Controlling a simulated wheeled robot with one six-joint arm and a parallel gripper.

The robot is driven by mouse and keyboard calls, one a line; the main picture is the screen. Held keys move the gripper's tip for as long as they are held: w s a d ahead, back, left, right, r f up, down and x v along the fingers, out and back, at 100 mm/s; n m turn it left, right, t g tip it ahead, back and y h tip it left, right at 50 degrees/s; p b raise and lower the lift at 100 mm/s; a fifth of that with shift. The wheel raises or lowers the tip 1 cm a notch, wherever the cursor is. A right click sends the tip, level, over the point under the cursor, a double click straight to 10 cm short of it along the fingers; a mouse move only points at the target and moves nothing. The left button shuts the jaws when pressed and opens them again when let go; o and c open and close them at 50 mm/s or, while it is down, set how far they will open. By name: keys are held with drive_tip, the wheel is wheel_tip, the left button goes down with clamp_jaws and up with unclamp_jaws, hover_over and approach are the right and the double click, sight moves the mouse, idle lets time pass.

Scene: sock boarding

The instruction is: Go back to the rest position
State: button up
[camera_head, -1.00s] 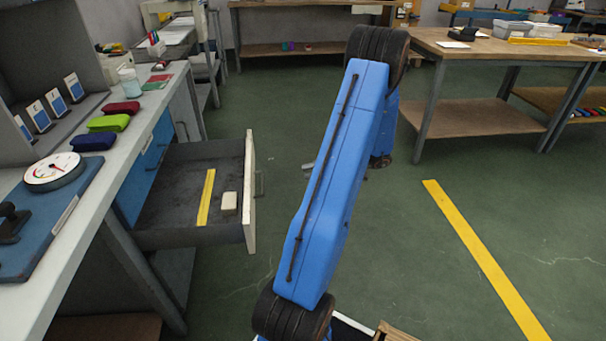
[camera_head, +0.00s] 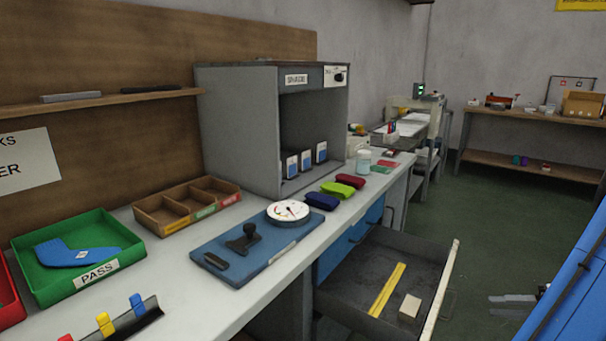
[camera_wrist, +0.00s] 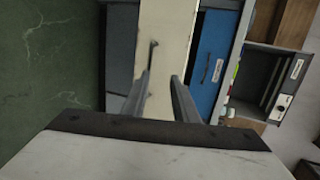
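My gripper (camera_wrist: 162,76) shows in the wrist view with its two fingers apart and nothing between them. Its tips point toward the pale front of the drawer (camera_wrist: 166,25), near the dark drawer handle (camera_wrist: 152,52); the distance is hard to tell. In the head view the drawer (camera_head: 445,290) stands pulled open under the workbench. It holds a yellow strip (camera_head: 388,290) and a small pale block (camera_head: 409,307).
The workbench (camera_head: 180,262) carries a green PASS tray (camera_head: 40,290) with a blue sock shape, a brown divided box (camera_head: 165,226), a blue board with a dial (camera_head: 288,211), and three coloured cases. A grey cabinet (camera_head: 235,130) stands behind.

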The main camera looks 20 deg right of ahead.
drive_tip(key=w+a+r+n+g+h, duration=0.1)
drive_tip(key=w+a+r+g, duration=0.15)
drive_tip(key=a, duration=0.55)
drive_tip(key=w+a+r+n+g+h, duration=0.1)
drive_tip(key=w+a+r+n+g, duration=0.2)
drive_tip(key=a, duration=0.6)
drive_tip(key=w+a+r+g+h, duration=0.1)
drive_tip(key=a+r+g, duration=0.2)
drive_tip(key=a+r, duration=0.35)
drive_tip(key=s+a+r+n+t+h, duration=0.1)
drive_tip(key=s+a+h, duration=0.1)
drive_tip(key=a, duration=0.5)
drive_tip(key=s+a+r+n+t+h, duration=0.1)
drive_tip(key=s+a+r+n+h, duration=0.1)
drive_tip(key=s+a, duration=0.3)
drive_tip(key=s+a+r+n+t+h, duration=0.1)
drive_tip(key=s+a+r+n+h, duration=0.1)
drive_tip(key=a, duration=0.7)
drive_tip(key=shift+s+h, duration=0.7)
drive_tip(key=shift+s, duration=0.4)
drive_tip(key=shift+r, duration=0.1)
